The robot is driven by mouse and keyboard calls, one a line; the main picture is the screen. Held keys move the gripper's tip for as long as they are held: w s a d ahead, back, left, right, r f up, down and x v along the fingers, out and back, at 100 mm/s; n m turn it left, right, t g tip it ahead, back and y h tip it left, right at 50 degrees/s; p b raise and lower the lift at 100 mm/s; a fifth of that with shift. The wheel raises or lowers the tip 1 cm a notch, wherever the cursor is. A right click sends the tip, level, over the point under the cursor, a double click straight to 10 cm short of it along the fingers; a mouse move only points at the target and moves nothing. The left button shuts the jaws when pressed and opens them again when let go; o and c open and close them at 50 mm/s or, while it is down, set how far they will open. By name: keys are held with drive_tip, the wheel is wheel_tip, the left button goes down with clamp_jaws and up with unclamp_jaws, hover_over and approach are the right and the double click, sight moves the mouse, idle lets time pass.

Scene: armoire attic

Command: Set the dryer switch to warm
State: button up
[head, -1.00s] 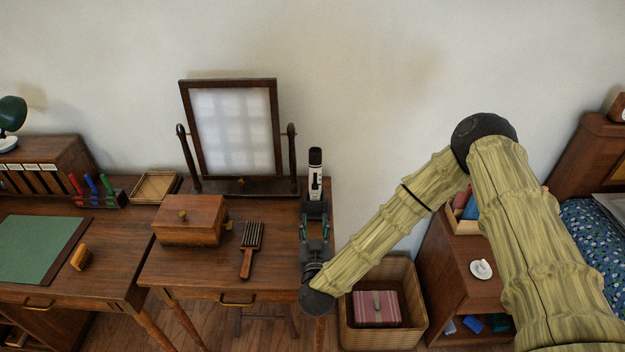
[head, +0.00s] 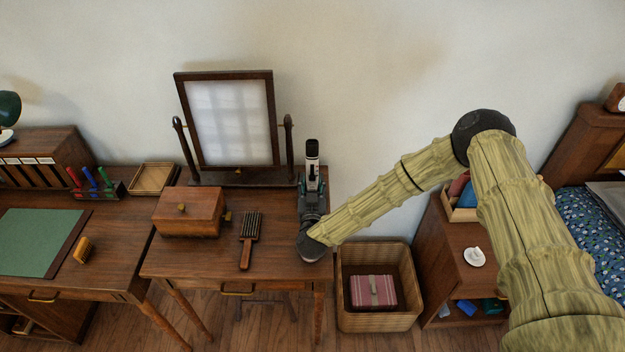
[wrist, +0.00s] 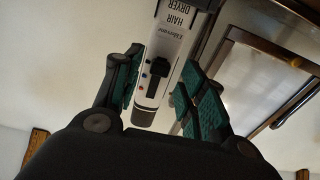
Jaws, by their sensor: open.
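The hair dryer (head: 312,158) stands upright at the right rear of the dressing table, white with a dark top. In the wrist view the dryer (wrist: 180,50) shows its "HAIR DRYER" lettering and a black slide switch (wrist: 155,76) on its white face, with a small red mark beside it. I cannot read the switch's setting. My gripper (wrist: 160,92) is open, its green-padded fingers to either side of the dryer's lower body. In the head view my gripper (head: 312,188) is in front of the dryer and hides its lower part.
A tilting mirror (head: 232,120) stands left of the dryer. A wooden box (head: 190,212) and a brush (head: 250,240) lie on the dressing table (head: 215,262). A wicker basket (head: 378,322) is on the floor at right. The tabletop between brush and gripper is clear.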

drive_tip(key=shift+w+d, duration=0.1)
drive_tip(key=shift+w, duration=0.25)
drive_tip(key=shift+c, duration=0.2)
clamp_jaws()
